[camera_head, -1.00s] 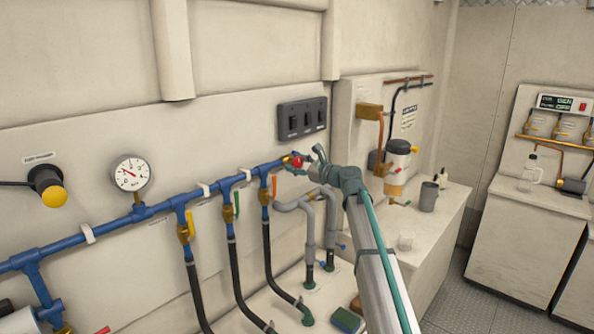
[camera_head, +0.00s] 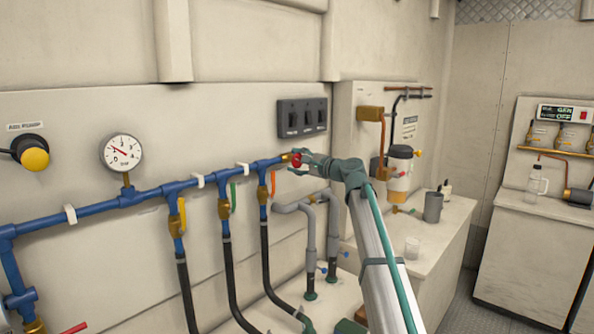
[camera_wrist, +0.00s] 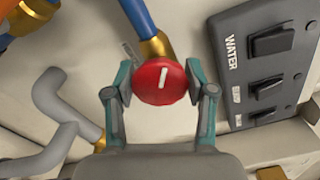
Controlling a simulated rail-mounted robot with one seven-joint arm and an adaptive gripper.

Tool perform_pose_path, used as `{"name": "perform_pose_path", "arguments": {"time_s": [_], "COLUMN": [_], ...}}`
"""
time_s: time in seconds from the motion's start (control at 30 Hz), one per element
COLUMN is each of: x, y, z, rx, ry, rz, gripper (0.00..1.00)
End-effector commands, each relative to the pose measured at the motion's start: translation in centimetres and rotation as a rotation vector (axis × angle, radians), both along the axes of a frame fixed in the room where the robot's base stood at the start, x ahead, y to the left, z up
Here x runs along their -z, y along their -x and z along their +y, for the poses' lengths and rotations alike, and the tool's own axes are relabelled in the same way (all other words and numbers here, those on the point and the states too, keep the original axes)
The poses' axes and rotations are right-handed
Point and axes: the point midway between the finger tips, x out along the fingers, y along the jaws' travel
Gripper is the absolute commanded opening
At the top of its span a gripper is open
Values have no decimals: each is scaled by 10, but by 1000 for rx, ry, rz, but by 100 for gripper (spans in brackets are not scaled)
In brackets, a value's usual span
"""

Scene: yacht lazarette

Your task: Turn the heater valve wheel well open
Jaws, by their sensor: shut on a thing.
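The red valve wheel (camera_wrist: 158,84) sits on a brass fitting (camera_wrist: 154,46) at the end of the blue pipe. A white mark on its face runs nearly upright in the wrist view. The wheel also shows small in the head view (camera_head: 296,160). My gripper (camera_wrist: 160,91) is shut on the wheel, one teal finger on each side of its rim. In the head view my gripper (camera_head: 299,161) reaches the wheel from the right and partly hides it. No label naming the wheel can be read.
A black switch panel (camera_head: 302,117) is on the wall just above the wheel, with WATER legible in the wrist view. Grey pipes (camera_head: 310,222) and an orange-handled valve (camera_head: 273,184) are close below. A bench with a grey cup (camera_head: 433,207) stands at right.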

Motion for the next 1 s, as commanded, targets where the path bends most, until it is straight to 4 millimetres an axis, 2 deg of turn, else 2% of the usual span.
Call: {"name": "perform_pose_path", "arguments": {"time_s": [0.67,0.7,0.83,1.0], "x": [0,0,0,0], "y": [0,0,0,0], "z": [0,0,0,0], "rx": [-1,-1,-1,0], "ry": [43,43,43,42], "rz": [-57,-57,-57,-56], "gripper": [20,58,80,80]}}
